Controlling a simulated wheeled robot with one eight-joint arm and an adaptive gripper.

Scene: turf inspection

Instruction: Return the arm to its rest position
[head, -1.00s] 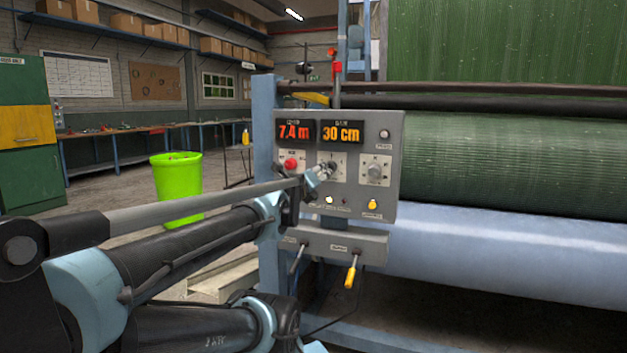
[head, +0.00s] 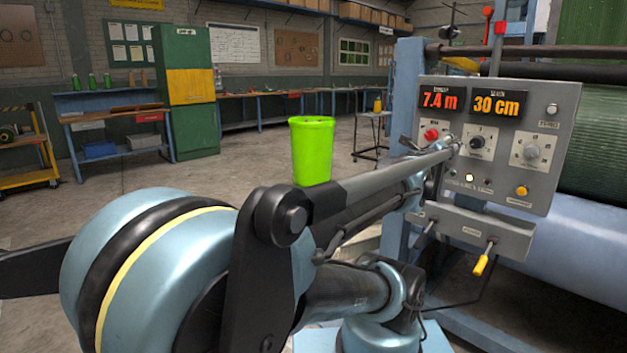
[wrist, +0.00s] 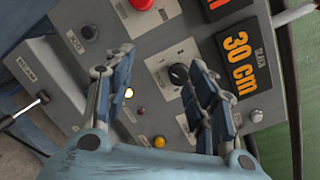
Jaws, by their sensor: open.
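My arm reaches across the head view toward a grey control panel (head: 555,120), with its end close to the panel's left side. In the wrist view my gripper (wrist: 160,64) is open, its two blue-padded fingers apart with nothing between them. The black selector knob (wrist: 180,74) shows between and beyond the fingers, near the right one; whether a finger touches it I cannot tell. The knob also shows in the head view (head: 477,142). Orange displays read 7.4 m (head: 440,100) and 30 cm (head: 496,105). In the head view the fingers are mostly hidden by my arm.
A red button (head: 431,134), a yellow button (head: 521,190) and a yellow-handled lever (head: 484,262) are on or below the panel. The machine's pale blue roller (head: 570,250) lies right. A green bin (head: 312,150) stands behind my arm. Open floor (head: 215,180) lies left.

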